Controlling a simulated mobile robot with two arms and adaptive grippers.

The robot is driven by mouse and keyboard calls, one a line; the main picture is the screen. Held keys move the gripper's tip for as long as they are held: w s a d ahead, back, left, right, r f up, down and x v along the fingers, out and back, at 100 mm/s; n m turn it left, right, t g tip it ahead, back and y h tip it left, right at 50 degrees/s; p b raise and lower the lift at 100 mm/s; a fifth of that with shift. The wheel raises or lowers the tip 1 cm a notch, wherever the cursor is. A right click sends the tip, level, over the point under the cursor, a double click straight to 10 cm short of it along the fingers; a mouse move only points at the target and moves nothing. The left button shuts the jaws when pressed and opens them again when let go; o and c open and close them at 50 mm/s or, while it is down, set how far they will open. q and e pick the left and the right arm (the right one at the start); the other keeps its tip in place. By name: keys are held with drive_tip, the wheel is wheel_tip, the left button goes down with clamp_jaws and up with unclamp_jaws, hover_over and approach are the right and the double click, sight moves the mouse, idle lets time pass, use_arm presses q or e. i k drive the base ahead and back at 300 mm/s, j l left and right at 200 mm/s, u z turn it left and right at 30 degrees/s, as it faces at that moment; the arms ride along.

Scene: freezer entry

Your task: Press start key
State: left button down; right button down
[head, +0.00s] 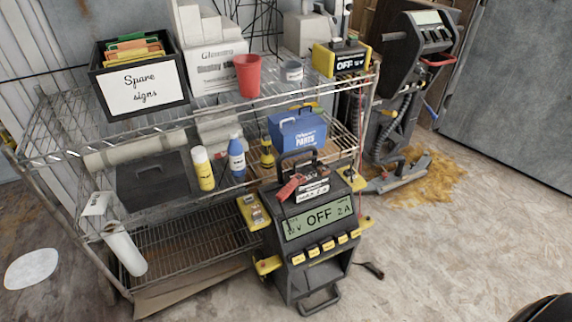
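A black charger-like machine with yellow corner parts (283,279) stands upright in front of the wire shelf, near the middle of the head view. Its green-grey display (319,215) reads "OFF", with smaller figures at both sides. Below the display is a slanting row of several yellow keys (328,245). Their labels are too small to read, so I cannot tell which is the start key. A red clamp (291,187) lies on top of the machine near its handle. Neither of my grippers shows in the head view.
A wire shelf (190,237) behind the machine holds bottles, a blue box (297,132), a sign bin (139,75) and a red cup (248,76). A floor-cleaning machine (391,82) stands back right by a brown spill (437,178). The floor at right is mostly clear.

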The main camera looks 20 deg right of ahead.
sight(328, 245)
drive_tip(key=z, duration=1.05)
